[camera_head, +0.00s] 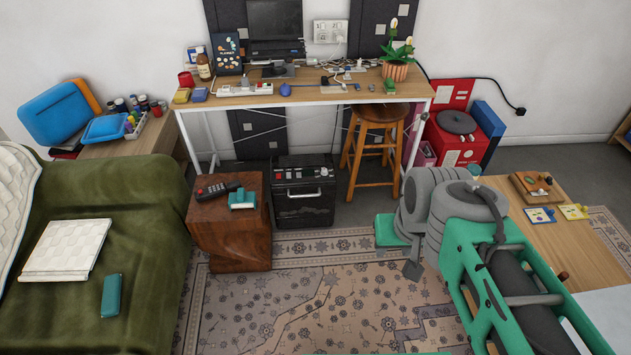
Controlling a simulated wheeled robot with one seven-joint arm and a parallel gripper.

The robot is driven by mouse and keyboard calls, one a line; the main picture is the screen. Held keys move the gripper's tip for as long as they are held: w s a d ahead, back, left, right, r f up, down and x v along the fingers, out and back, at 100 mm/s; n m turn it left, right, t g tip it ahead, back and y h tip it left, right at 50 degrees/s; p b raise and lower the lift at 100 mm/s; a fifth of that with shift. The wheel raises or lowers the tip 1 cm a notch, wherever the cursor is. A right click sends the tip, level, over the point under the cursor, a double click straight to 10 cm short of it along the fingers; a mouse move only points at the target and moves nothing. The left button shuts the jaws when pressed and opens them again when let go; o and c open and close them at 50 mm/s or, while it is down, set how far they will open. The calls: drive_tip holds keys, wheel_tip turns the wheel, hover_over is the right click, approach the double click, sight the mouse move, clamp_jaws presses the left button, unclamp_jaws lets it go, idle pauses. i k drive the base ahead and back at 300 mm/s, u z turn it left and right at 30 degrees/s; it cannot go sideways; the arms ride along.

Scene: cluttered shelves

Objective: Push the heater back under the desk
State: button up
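The heater looks like a black box (304,192) with a row of controls along its top front edge. It stands upright on the floor at the front of the wooden desk (240,101), and its front seems to stick out past the desk's front edge. My green and grey arm reaches in from the lower right. The fingers are too small and folded in view to tell open from shut.
A brown wooden block table (229,240) with a remote stands close left of the heater. A wooden stool (376,140) stands close right. The patterned rug (300,300) in front is clear. A green sofa (120,250) is at left, a low wooden table (560,245) at right.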

sight(309, 201)
drive_tip(key=u, duration=0.05)
drive_tip(key=i, duration=1)
drive_tip(key=u, duration=0.9)
drive_tip(key=i, duration=0.7)
drive_tip(key=u, duration=1.05)
drive_tip(key=i, duration=0.25)
drive_tip(key=u, duration=0.25)
